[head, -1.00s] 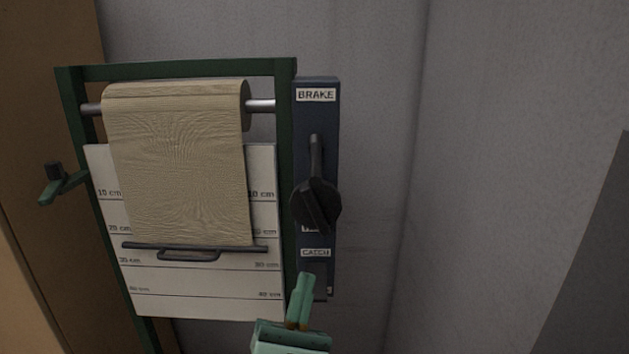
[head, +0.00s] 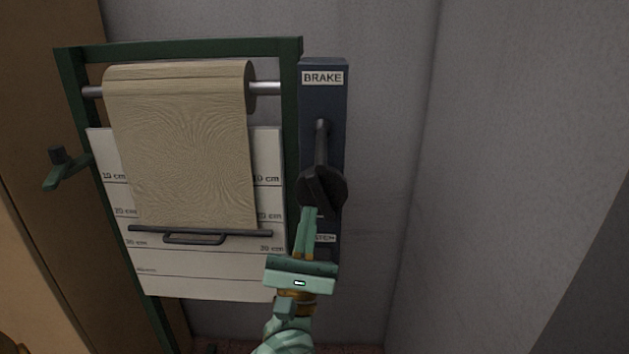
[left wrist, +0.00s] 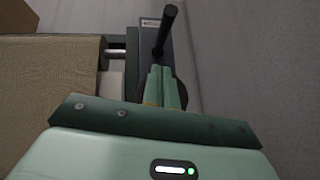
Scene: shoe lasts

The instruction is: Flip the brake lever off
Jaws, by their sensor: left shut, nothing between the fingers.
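The brake lever (head: 321,150) is a dark handle on a round black hub (head: 322,190), mounted on a blue-grey panel (head: 333,100) with a BRAKE label at its top. The handle points up from the hub toward that label. The lever also shows in the left wrist view (left wrist: 166,30), sticking out beyond the fingers. My left gripper (head: 310,210) is shut and empty, its green fingertips at the lower edge of the hub in the head view. I cannot tell whether they touch it. The fingers (left wrist: 163,85) hide part of the hub and the lower labels. My right gripper is not in view.
A green frame (head: 180,46) left of the panel holds a roll of tan sheet (head: 180,140) over a white board (head: 190,280) with centimetre marks. A green crank (head: 65,170) sticks out at its left. The grey wall right of the panel is clear.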

